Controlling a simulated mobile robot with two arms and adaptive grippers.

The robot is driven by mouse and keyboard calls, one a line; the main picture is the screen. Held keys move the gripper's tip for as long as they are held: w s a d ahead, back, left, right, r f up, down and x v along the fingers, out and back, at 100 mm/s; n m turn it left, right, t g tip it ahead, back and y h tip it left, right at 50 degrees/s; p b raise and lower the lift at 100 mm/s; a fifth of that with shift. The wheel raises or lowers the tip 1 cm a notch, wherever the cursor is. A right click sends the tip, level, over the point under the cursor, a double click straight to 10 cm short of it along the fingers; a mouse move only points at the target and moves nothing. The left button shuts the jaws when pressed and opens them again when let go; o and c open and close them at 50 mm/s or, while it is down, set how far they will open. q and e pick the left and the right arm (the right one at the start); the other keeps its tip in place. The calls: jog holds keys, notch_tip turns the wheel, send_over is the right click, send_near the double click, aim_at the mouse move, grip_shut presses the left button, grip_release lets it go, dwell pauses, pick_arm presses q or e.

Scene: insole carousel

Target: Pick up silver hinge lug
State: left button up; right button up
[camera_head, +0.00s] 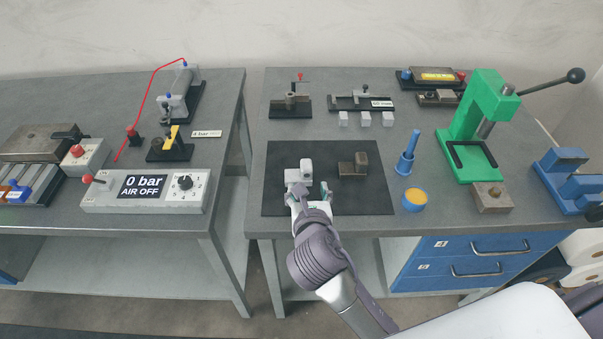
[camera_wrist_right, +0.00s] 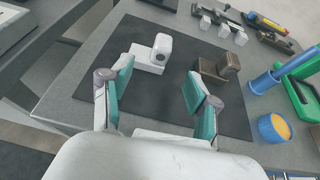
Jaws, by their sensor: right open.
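The silver hinge lug (camera_head: 299,173) sits on the black mat (camera_head: 280,204) at its left part. It is a light grey block with a raised rounded end, and it also shows in the right wrist view (camera_wrist_right: 152,55). My right gripper (camera_head: 311,191) is just in front of the lug on the near side. In the right wrist view its two teal-padded fingers (camera_wrist_right: 157,88) are apart, with nothing between them. The lug lies ahead of the fingertips, nearer the left finger. My left gripper is not in view.
A brown lug-like part (camera_head: 353,167) lies on the mat to the right. A blue peg on a base (camera_head: 405,163) and a blue cup with yellow contents (camera_head: 414,200) stand right of the mat. A green press (camera_head: 476,130) stands farther right. A gap separates the two tables.

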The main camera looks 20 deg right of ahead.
aim_at(307, 172)
jog(key=x, duration=1.1)
jog(key=shift+w+d+f, duration=0.15)
jog(key=shift+w+d, duration=0.1)
jog(key=shift+w, duration=0.05)
grip_shut()
